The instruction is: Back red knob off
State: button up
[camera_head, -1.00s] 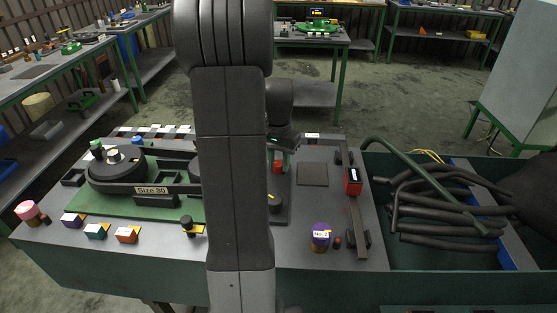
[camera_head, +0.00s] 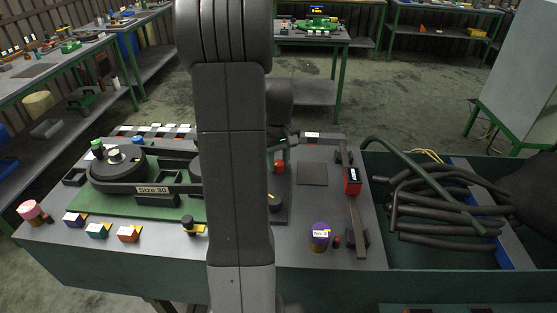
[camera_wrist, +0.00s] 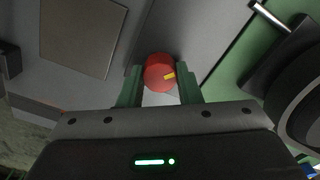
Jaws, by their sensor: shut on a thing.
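The red knob (camera_wrist: 159,73) sits between the two green fingers of my gripper (camera_wrist: 161,80) in the wrist view. In the head view the red knob (camera_head: 279,167) shows as a small red spot just right of my arm. My arm hides most of the gripper and the middle of the table there. Whether the knob is seated or lifted is hard to tell.
A dark square plate (camera_head: 312,174) lies right of the knob. A red box (camera_head: 352,182) and a purple cylinder (camera_head: 319,236) stand further right and in front. The Size 30 belt assembly (camera_head: 118,170) is at left. A bin of dark hoses (camera_head: 435,205) adjoins the table's right side.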

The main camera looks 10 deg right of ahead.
aim_at(278, 163)
jog(key=n, duration=0.5)
jog(key=shift+w+n, duration=0.1)
jog(key=shift+n, duration=0.3)
jog(key=shift+r, duration=0.1)
dwell(0.3)
jog(key=o, duration=1)
notch_tip(278, 163, up, 14)
jog(key=shift+f, duration=0.15)
notch_tip(278, 163, down, 14)
jog(key=shift+r, duration=0.1)
dwell(0.4)
